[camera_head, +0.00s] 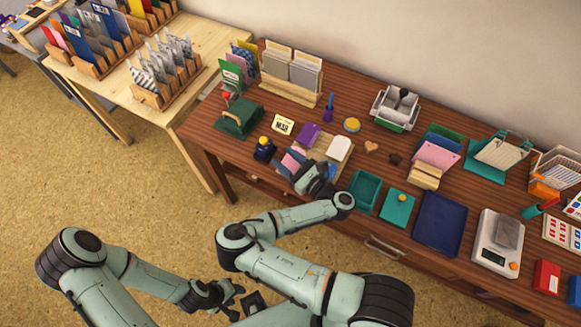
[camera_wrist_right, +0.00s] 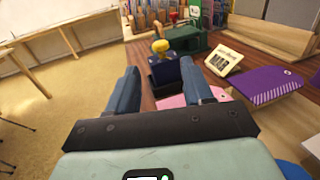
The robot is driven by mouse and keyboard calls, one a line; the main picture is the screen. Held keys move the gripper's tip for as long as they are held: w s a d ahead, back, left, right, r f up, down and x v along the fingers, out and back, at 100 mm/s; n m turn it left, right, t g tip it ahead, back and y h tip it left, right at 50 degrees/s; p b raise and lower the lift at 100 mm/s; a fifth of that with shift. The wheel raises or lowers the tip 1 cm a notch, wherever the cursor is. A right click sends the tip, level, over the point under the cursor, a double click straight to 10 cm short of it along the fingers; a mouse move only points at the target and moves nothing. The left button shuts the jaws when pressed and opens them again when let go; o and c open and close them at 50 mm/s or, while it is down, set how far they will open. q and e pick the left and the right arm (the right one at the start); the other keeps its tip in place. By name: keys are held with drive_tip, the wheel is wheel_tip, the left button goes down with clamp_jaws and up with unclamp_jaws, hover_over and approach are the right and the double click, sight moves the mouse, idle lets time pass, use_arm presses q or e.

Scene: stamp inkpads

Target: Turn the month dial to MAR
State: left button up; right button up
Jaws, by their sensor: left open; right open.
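A small dark blue stamp with a yellow knob (camera_head: 264,149) stands near the front edge of the wooden desk. In the right wrist view the stamp (camera_wrist_right: 167,72) appears between and beyond my two blue fingers. No month lettering on a dial can be read. A cream card with dark print (camera_head: 283,125) stands behind the stamp; it also shows in the right wrist view (camera_wrist_right: 223,60). My right gripper (camera_head: 304,181) is open and empty, to the right of the stamp and apart from it. My left gripper (camera_head: 230,293) is open, low in front of the desk.
A pink pad (camera_head: 292,160), a purple pad (camera_head: 308,134) and a white pad (camera_head: 338,149) lie by my right gripper. A green device (camera_head: 238,121) stands behind left of the stamp. Teal trays (camera_head: 397,208) and a navy mat (camera_head: 439,222) lie to the right.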

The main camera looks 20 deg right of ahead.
drive_tip(key=shift+s+d, duration=0.2)
drive_tip(key=shift+s, duration=0.3)
drive_tip(key=shift+d+b, duration=0.1)
drive_tip(key=shift+b, duration=0.3)
drive_tip(key=shift+s+r, duration=0.15)
drive_tip(key=shift+r, duration=0.05)
